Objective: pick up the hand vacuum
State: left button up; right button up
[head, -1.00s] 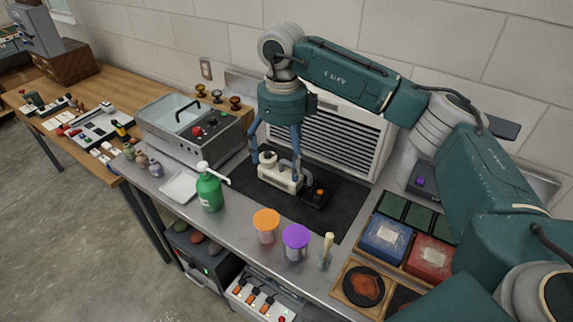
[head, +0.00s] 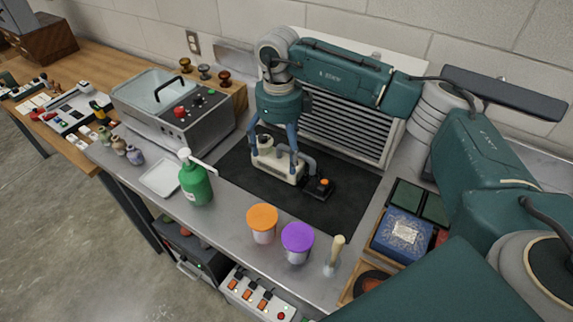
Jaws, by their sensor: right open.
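The hand vacuum (head: 284,175) is a cream body with a grey bent hose and a dark nozzle block with an orange button. It lies on the black mat (head: 339,208) in front of a louvred vent panel. My right gripper (head: 273,154) points down over it from above. Its two blue fingers are apart, one at each side of the cream body. I cannot tell whether the fingers touch it. My left gripper is not in view.
A green pump bottle (head: 196,186) and white tray (head: 161,178) stand left. An orange-lidded jar (head: 262,223) and purple-lidded jar (head: 297,243) stand along the front edge. A grey tank unit (head: 172,112) is behind left. Boxes (head: 402,233) stand right.

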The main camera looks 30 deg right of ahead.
aim_at(284, 163)
jog(key=shift+s+f, duration=0.2)
jog(key=shift+f, duration=0.3)
jog(key=f+p, duration=0.1)
jog(key=f, duration=0.1)
jog(key=d+f+p, duration=0.1)
jog(key=f+p, duration=0.1)
jog(key=shift+f, duration=0.3)
jog(key=shift+a+f, duration=0.1)
jog(key=shift+f, duration=0.15)
jog(key=shift+w, duration=0.1)
jog(key=c, duration=1.8)
jog(key=shift+r, duration=0.1)
jog(key=shift+r+b, duration=0.3)
jog(key=shift+r, duration=0.1)
jog(key=shift+r+b, duration=2.4)
jog(key=shift+r, duration=7.2)
